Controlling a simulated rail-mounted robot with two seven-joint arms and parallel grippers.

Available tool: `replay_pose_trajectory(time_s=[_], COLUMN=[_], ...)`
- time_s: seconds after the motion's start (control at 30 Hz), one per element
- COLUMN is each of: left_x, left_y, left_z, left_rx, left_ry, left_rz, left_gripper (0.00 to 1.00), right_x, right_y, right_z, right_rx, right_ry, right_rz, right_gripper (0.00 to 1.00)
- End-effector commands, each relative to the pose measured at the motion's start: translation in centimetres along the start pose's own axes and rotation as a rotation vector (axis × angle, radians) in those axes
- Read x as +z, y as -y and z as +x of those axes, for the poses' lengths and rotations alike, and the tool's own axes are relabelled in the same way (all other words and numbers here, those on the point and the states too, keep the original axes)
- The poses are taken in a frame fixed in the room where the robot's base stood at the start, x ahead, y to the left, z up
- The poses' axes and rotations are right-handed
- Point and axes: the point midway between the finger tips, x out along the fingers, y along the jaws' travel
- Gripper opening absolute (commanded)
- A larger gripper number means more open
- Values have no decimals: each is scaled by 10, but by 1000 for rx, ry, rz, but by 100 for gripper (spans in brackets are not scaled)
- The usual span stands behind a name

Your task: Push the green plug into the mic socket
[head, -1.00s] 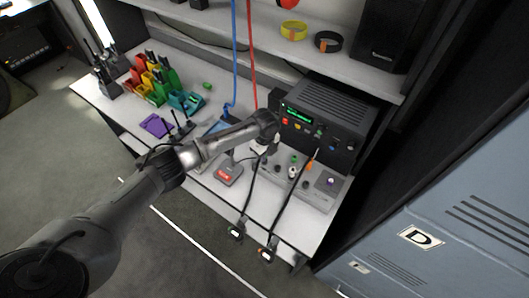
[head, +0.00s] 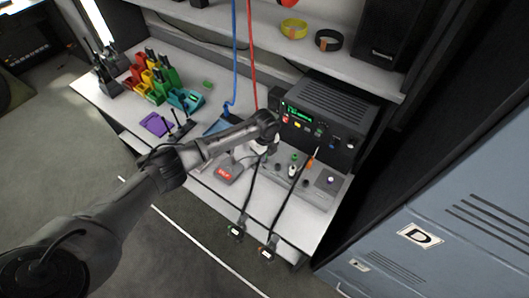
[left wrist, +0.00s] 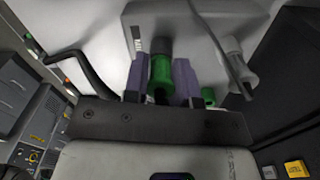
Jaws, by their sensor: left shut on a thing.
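In the left wrist view the green plug (left wrist: 162,75) is held upright between the two purple-grey fingers of my left gripper (left wrist: 162,82). Its upper end meets a dark round fitting on a pale grey panel (left wrist: 185,30), beside a small label that seems to read MIC. I cannot tell how deep the plug sits. In the head view my left gripper (head: 262,146) is at the left end of the grey desk console (head: 318,190), in front of the black radio (head: 325,120). The plug is hidden there by the hand. My right gripper is not in view.
A grey connector with a cable (left wrist: 238,62) is right of the plug. Two black cables hang over the table's front edge, with ends (head: 236,230) below it. A red-labelled box (head: 229,169) lies left of the console. Coloured bins (head: 160,85) stand at the far left.

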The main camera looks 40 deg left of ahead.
Motion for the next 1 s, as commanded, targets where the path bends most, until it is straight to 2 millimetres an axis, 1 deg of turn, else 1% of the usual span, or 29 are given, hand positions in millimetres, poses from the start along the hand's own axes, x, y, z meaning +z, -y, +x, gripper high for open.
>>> replay_pose_trajectory(time_s=[1.0], left_x=[0], left_y=[0], left_z=[7], left_rx=[0], left_ry=[0], left_rz=[-1], left_gripper=[10], right_x=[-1], right_y=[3], right_z=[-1], right_rx=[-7], right_ry=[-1], right_rz=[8], right_gripper=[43])
